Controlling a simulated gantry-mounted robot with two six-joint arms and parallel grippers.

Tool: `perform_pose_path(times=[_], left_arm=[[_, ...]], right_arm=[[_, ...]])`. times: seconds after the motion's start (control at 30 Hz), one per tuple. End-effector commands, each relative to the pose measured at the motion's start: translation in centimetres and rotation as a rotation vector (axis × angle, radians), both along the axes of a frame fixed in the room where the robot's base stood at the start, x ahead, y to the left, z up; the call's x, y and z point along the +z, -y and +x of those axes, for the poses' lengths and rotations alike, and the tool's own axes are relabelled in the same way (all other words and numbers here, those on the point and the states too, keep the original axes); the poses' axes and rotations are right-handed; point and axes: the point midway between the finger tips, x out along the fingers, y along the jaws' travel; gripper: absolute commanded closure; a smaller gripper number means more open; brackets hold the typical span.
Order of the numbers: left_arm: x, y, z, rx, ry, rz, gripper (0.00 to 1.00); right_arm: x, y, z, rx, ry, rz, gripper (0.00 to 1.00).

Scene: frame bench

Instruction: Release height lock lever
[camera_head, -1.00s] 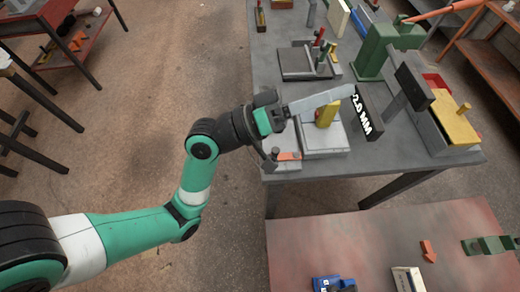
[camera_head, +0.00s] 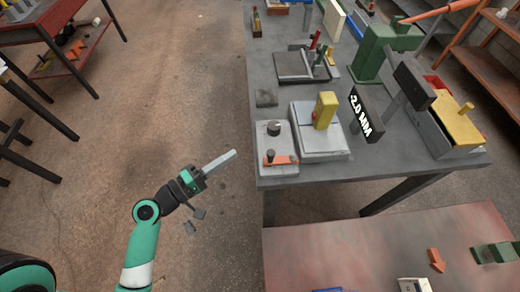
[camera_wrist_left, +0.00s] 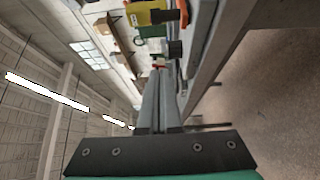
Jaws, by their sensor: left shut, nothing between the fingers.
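A small orange lever (camera_head: 282,160) with a dark knob lies across a light grey block (camera_head: 279,169) at the near left corner of the bench. A dark round knob (camera_head: 274,128) sits on the same block. Beside it stands a light grey base with a yellow upright block (camera_head: 325,110). A dark display (camera_head: 367,114) reads -2.0 MM. My left gripper (camera_head: 233,153) is shut and empty, left of the bench edge and apart from the lever. Its closed fingers also show in the left wrist view (camera_wrist_left: 158,80). My right gripper is not in view.
The grey bench (camera_head: 230,0) is partly covered by a green press (camera_head: 377,55), a dark tray fixture (camera_head: 300,66) and a yellow-topped box (camera_head: 455,122). A reddish table (camera_head: 340,250) stands in front. Open floor lies around my left arm.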

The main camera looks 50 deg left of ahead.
Motion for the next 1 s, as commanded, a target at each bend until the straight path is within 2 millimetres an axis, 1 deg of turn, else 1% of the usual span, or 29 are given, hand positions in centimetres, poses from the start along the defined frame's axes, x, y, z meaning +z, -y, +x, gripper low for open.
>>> perform_pose_path(times=[0.17, 0.5, 0.53, 0.6, 0.7, 0.8, 1.0], left_arm=[[0.2, 0.2, 2.5, -0.008, 0.003, 0.004, 1.0], [0.1, 0.2, 9.8, -0.005, 0.003, 0.004, 1.0], [0.1, 0.7, 9.8, -0.005, 0.001, 0.001, 1.0], [0.1, 2.0, 9.1, -0.006, -0.001, 0.001, 1.0], [0.1, 3.1, 8.7, -0.004, -0.001, 0.001, 1.0], [0.1, 3.7, 8.4, -0.003, 0.001, 0.001, 1.0], [0.0, 3.9, 8.3, -0.001, 0.001, 0.002, 1.0]], right_arm=[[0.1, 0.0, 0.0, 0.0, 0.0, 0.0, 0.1], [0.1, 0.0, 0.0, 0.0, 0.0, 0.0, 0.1], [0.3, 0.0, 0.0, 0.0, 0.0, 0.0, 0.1], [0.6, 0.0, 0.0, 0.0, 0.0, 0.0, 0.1], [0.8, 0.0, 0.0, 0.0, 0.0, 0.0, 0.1], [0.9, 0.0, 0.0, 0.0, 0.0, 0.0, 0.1], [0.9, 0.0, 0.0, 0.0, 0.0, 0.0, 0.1]])
